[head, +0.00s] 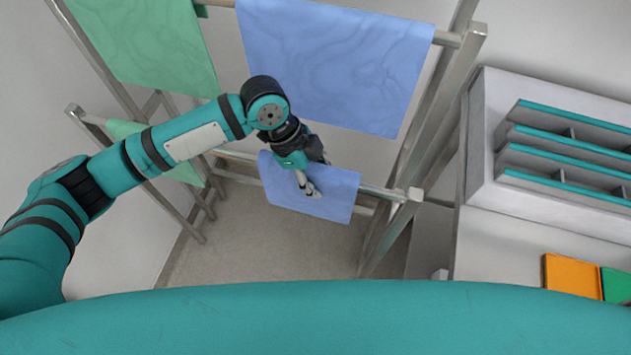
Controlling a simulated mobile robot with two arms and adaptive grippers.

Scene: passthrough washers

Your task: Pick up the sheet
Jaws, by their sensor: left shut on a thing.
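A large blue sheet (335,60) hangs over the upper bar of a metal rack. A smaller blue sheet (335,200) hangs over the lower front bar. My left gripper (309,190) is at the smaller blue sheet, and its fingers are shut on that cloth near the middle of its hanging face. A green sheet (150,45) hangs on the upper left of the rack. Another green sheet (185,168) hangs lower left, partly hidden behind my left arm. My right gripper is not in view.
The metal rack (436,110) has posts and bars around the sheets. A white counter (530,225) on the right holds a grey organiser with teal-edged shelves (560,150), an orange item (572,276) and a green item (616,285). Floor (260,245) shows below the rack.

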